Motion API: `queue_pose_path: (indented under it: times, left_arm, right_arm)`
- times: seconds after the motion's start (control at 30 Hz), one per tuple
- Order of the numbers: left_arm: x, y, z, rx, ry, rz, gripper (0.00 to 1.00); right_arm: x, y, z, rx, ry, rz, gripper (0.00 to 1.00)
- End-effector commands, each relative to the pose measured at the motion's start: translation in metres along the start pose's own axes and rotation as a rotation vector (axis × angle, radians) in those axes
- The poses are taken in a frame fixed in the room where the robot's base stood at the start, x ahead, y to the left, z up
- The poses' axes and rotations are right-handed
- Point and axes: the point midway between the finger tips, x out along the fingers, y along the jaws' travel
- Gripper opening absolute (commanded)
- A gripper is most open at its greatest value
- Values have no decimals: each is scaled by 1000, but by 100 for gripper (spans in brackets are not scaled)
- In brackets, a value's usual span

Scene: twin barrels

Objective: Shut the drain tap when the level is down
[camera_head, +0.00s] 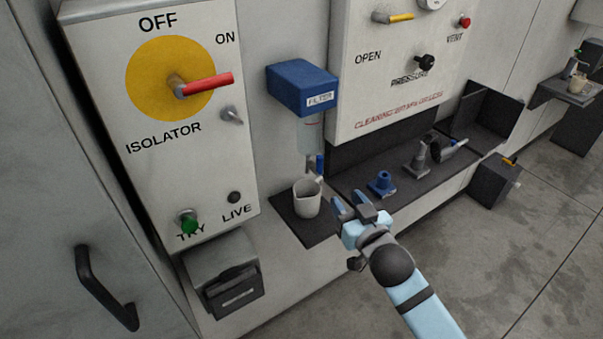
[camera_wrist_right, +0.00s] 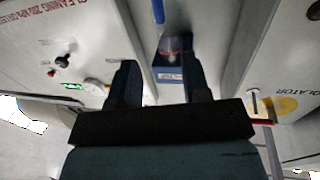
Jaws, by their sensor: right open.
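The filter (camera_head: 303,88) has a blue head and a clear bowl (camera_head: 310,138) hanging under it. I cannot make out a liquid level in the bowl. The blue drain tap (camera_head: 319,164) hangs below the bowl, above a white cup (camera_head: 307,200). My right gripper (camera_head: 350,203) is open and empty, to the right of the cup and lower than the tap, touching neither. In the right wrist view, upside down, the filter (camera_wrist_right: 168,74) and a blue piece, probably the tap lever (camera_wrist_right: 158,11), show between and beyond the fingers. My left gripper is out of view.
The cup stands on a dark shelf (camera_head: 290,225). To the right, a dark ledge holds a blue fitting (camera_head: 382,184) and grey tools (camera_head: 416,160). The isolator panel (camera_head: 165,70) with its red handle is at left.

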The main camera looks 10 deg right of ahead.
Motion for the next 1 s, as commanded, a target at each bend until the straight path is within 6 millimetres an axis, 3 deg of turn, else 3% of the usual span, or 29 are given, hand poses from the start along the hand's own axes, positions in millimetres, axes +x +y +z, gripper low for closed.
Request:
queue_pose_path:
  times: [0.17, 0.7, 1.0]
  left_arm:
    - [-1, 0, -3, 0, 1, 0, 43]
    - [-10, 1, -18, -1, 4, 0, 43]
    - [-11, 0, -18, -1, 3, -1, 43]
  right_arm:
    - [14, 0, -3, 0, 4, 1, 43]
    - [118, 0, -3, 0, 3, 0, 43]
    - [138, 0, -2, 2, 3, 0, 43]
